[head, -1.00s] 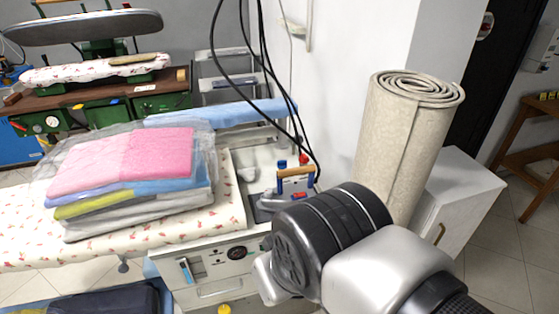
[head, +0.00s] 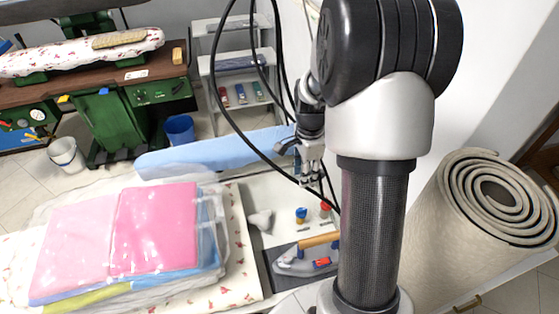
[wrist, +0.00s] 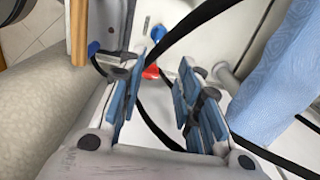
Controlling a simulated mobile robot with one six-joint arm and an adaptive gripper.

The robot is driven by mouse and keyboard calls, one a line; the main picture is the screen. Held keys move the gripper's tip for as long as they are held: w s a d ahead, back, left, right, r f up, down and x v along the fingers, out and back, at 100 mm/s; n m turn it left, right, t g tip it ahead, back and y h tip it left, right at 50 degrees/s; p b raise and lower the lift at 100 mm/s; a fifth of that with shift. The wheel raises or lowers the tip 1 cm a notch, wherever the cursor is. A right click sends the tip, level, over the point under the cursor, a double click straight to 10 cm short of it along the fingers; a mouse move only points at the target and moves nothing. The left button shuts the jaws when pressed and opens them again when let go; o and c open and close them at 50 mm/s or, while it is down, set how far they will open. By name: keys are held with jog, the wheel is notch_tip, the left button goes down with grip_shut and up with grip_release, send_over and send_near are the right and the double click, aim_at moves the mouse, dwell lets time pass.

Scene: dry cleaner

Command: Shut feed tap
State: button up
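Two small taps stand on the white worktop beside the iron. One has a blue knob (head: 301,213) and the other a red knob (head: 325,209). The frames do not show which one is the feed tap. My gripper (head: 311,176) is above and behind the knobs in the head view, partly beside my arm. In the wrist view my gripper (wrist: 167,68) is open with nothing held. The red knob (wrist: 151,72) shows near the left fingertip, beyond it and apparently apart.
An iron (head: 305,262) with a wooden handle lies on a dark pad. Black hoses (head: 252,150) hang close by my gripper. Wrapped folded laundry (head: 130,240) lies at left, a blue padded board (head: 215,150) behind, and a rolled carpet (head: 450,240) at right.

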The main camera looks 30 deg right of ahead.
aim_at(301, 210)
notch_tip(301, 210, down, 18)
jog(key=b, duration=0.3)
jog(key=shift+r+b, duration=0.15)
jog(key=shift+b, duration=0.25)
grip_shut()
